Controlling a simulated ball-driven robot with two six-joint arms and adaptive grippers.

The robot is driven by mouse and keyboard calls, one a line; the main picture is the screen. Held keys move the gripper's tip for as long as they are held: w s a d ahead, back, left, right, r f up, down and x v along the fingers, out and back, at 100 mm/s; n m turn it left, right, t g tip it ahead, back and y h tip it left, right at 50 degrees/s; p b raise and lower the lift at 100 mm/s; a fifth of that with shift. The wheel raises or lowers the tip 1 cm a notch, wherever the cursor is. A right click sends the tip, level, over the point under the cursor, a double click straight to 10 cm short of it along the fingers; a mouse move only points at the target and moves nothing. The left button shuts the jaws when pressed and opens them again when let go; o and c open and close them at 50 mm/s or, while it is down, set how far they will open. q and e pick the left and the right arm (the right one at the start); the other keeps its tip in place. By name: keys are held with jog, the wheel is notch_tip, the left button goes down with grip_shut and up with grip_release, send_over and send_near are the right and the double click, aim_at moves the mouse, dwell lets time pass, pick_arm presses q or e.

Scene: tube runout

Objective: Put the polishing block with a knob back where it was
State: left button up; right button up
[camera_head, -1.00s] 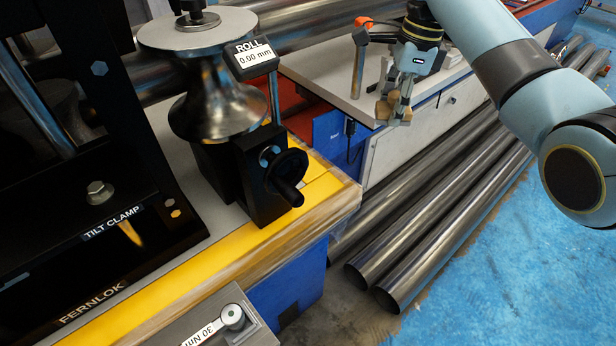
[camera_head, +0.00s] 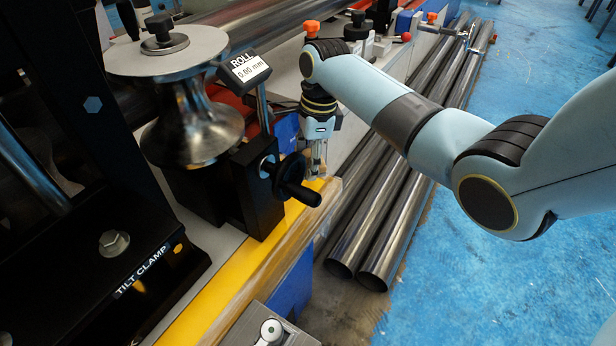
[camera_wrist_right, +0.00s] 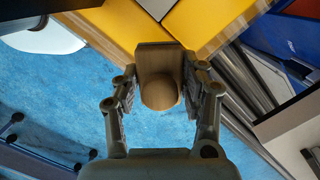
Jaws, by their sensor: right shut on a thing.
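The polishing block (camera_wrist_right: 160,62) is brown with a round knob (camera_wrist_right: 158,94), and it shows in the right wrist view. My right gripper (camera_wrist_right: 160,85) is shut on it, with a finger on each side. The block's far edge is close to the yellow edge of the bench; I cannot tell whether it touches. In the head view my right gripper (camera_head: 315,160) points down beside the handwheel, over the yellow strip (camera_head: 305,205), and the block is hardly visible there. My left gripper is not in view.
A black handwheel (camera_head: 295,180) juts out just left of the right gripper. Long steel tubes (camera_head: 385,225) lie to the right beside the blue floor (camera_head: 450,290).

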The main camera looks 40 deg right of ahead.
aim_at(309, 186)
jog(key=shift+f, duration=0.35)
notch_tip(309, 186, down, 3)
jog(key=shift+f+b, duration=0.2)
jog(key=shift+b, duration=0.35)
jog(key=o, duration=1.1)
jog(key=shift+f, duration=0.1)
jog(key=shift+o, duration=0.2)
jog(key=r+p, duration=0.1)
jog(key=r, duration=0.3)
jog(key=d+r+p, duration=0.1)
jog(key=r, duration=0.3)
jog(key=r+p, duration=0.1)
jog(key=r, duration=0.3)
jog(key=shift+s+d+r, duration=0.1)
jog(key=shift+s+d, duration=0.05)
jog(key=shift+s, duration=0.1)
